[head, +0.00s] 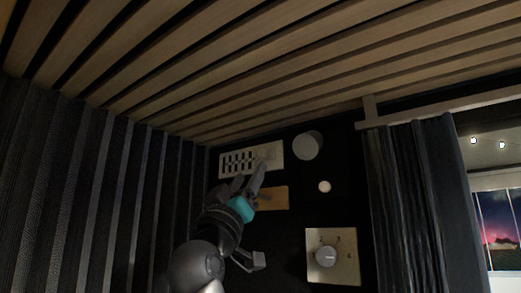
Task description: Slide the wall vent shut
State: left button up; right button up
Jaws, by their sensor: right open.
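The wall vent (274,150) is a pale plate high on the dark wall, under the slatted ceiling. Its left part shows rows of dark open slots, and its right part is plain. My right gripper (251,176) reaches up from below to the vent's lower edge, with its fingers apart and nothing seen between them. One finger overlaps the lower middle of the vent in the picture; I cannot tell if it touches. My left gripper is out of view.
A wooden plate (278,198) sits just below the vent, partly behind my gripper. A round grey disc (306,146), a small white knob (324,186) and a dial panel (347,271) are to the right. A dark curtain (414,210) hangs farther right.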

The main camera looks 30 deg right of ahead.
aim_at(261, 155)
jog(key=p+x, duration=0.3)
jog(key=x, duration=0.5)
jog(key=shift+r, duration=0.1)
jog(key=shift+w+d+r+p, duration=0.25)
jog(key=shift+d+p, duration=0.05)
jog(key=shift+d, duration=0.05)
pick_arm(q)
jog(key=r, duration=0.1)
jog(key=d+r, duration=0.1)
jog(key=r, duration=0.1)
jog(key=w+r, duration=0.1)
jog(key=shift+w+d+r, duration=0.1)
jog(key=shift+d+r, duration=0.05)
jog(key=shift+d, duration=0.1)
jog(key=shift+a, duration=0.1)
pick_arm(e)
jog(key=shift+c, duration=0.3)
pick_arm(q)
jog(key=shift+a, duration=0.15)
pick_arm(e)
grip_shut()
